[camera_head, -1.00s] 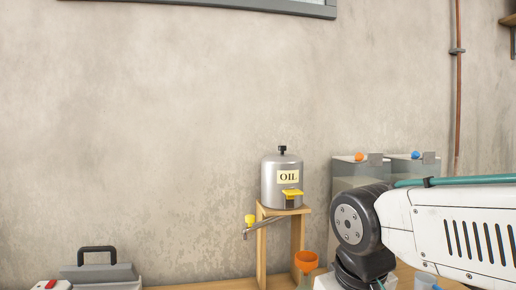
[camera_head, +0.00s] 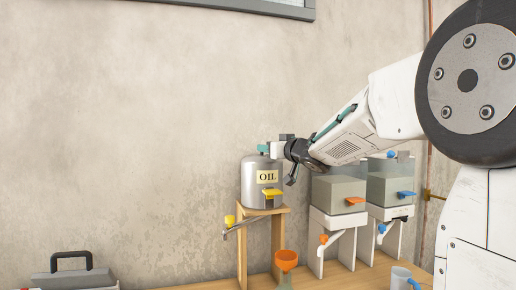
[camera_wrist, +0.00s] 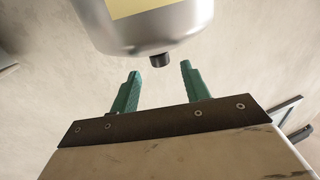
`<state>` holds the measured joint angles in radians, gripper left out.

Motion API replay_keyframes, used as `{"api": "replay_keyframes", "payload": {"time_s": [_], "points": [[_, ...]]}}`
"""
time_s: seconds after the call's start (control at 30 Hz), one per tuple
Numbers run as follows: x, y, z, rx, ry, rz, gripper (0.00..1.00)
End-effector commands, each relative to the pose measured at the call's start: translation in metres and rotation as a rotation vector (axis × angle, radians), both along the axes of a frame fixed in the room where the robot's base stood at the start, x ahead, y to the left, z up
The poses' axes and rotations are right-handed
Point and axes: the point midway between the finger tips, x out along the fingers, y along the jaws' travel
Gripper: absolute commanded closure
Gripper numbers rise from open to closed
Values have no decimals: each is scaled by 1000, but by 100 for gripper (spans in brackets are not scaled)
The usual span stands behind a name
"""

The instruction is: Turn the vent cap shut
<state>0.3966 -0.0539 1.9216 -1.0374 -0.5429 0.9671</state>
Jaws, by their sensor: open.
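The grey metal oil tank (camera_head: 254,187) with its OIL label stands on a wooden stand (camera_head: 243,245). Its small black vent cap (camera_wrist: 160,60) shows in the wrist view, on top of the tank (camera_wrist: 165,28). In the head view, my gripper (camera_head: 265,149) is at the top of the tank and the cap is hidden there. In the wrist view, my gripper (camera_wrist: 160,68) has its two green fingers spread apart, with the cap centred between the fingertips and no visible contact. A yellow lever (camera_head: 272,193) is on the tank's front.
Two grey tanks (camera_head: 338,188) (camera_head: 387,187) stand on white stands to the right, under my arm. An orange funnel (camera_head: 286,261) and a grey mug (camera_head: 401,276) are in front. A grey case (camera_head: 72,278) is at left.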

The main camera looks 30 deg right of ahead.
Motion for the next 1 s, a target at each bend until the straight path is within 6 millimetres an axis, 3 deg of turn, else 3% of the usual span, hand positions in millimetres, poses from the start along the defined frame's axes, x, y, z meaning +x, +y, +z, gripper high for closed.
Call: {"api": "replay_keyframes", "payload": {"time_s": [0.4, 0.8, 0.97, 1.0], "points": [[61, 5, -1, 1, 1, 0, 54], [70, 5, 0, 0, 1, -2, 54], [70, 5, 0, 0, 1, -2, 98], [70, 5, 0, 0, 1, -2, 98]]}}
